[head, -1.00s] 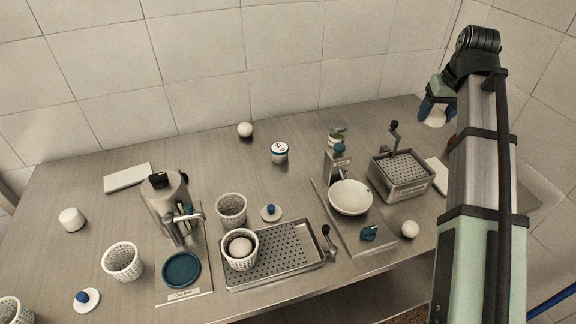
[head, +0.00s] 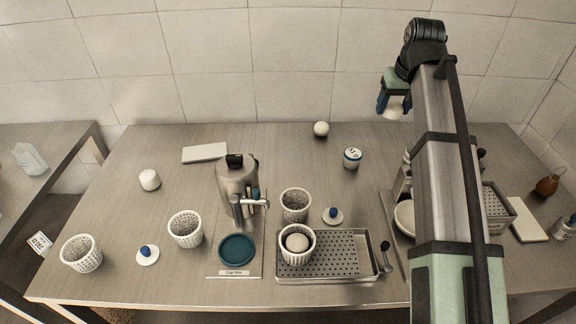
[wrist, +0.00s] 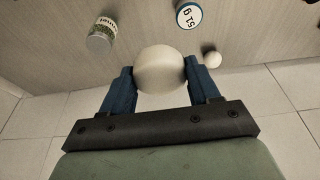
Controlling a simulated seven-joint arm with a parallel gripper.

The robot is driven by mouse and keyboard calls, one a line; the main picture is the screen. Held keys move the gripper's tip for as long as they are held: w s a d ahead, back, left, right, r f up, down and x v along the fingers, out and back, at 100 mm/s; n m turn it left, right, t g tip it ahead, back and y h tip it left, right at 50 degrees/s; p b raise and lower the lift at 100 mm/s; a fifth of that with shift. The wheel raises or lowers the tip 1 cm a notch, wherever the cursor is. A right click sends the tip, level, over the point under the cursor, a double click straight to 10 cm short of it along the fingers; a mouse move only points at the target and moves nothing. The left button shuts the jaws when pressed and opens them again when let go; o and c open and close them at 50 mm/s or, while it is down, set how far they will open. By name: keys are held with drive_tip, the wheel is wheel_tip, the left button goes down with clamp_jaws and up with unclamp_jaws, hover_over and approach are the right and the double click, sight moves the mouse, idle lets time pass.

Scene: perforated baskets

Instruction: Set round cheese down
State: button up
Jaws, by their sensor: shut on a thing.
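My gripper (head: 393,106) is shut on a round white cheese (wrist: 161,70), held between the two blue fingers in the wrist view. In the head view the cheese (head: 393,109) hangs below the fingers, high near the back wall, to the right of the tub. Another white ball (head: 321,129) lies on the table near the back edge; it also shows in the wrist view (wrist: 212,59). A further white ball (head: 297,242) sits inside a perforated basket (head: 283,255) on the drain tray.
A labelled tub (head: 352,160) stands below and left of my gripper. My arm hides part of the right-hand equipment. The table's back middle is fairly clear.

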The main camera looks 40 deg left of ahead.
drive_tip(key=s+a+n, duration=0.2)
drive_tip(key=s+a, duration=0.6)
drive_tip(key=a, duration=0.5)
drive_tip(key=n, duration=0.1)
hover_over(286, 164)
drive_tip(key=shift+y, duration=0.3)
drive_tip(key=shift+s+d+f, duration=0.1)
drive_tip(key=shift+d+f, duration=0.05)
drive_tip(key=shift+f, duration=3.4)
drive_tip(key=shift+s+d+f, duration=0.1)
drive_tip(key=shift+d+f, duration=0.1)
drive_tip(key=shift+f, duration=3.35)
drive_tip(key=shift+d+f, duration=0.15)
drive_tip(key=shift+f, duration=3.4)
drive_tip(key=shift+f+g, duration=0.1)
drive_tip(key=shift+g, duration=0.2)
drive_tip(key=o, duration=1.1)
drive_tip(key=v, duration=1.2)
